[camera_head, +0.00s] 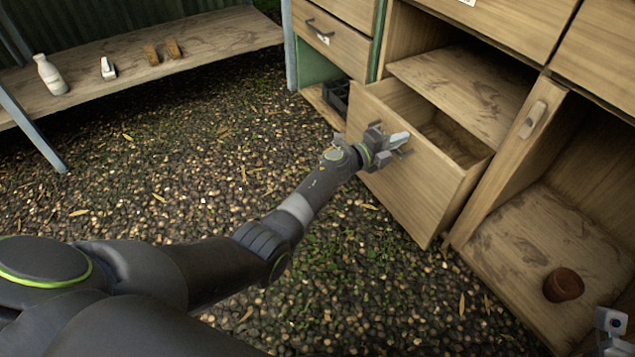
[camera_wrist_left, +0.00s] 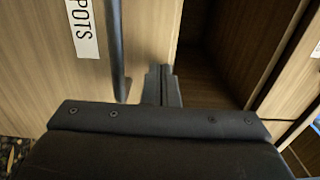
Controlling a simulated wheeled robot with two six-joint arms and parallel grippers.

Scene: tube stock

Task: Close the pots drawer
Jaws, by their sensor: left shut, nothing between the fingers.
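The pots drawer (camera_head: 408,195) is pulled well out of the wooden cabinet, and the visible part of its inside looks empty. In the left wrist view its front (camera_wrist_left: 150,35) carries a white POTS label (camera_wrist_left: 83,28) and a dark bar handle (camera_wrist_left: 117,50). My left gripper (camera_head: 392,148) is at the upper part of the drawer front, its fingers shut and empty. In the left wrist view the shut fingers (camera_wrist_left: 160,82) are beside the handle, not around it. I cannot tell whether they touch the front. A grey part of my right gripper (camera_head: 611,322) shows at the lower right edge, its fingers unclear.
An open compartment at right holds a brown pot (camera_head: 563,285), beside an open door with a handle (camera_head: 532,120). A closed drawer (camera_head: 330,45) is at upper left of the cabinet. A bench (camera_head: 215,45) with a white bottle (camera_head: 50,75) stands behind. The gravel floor between is clear.

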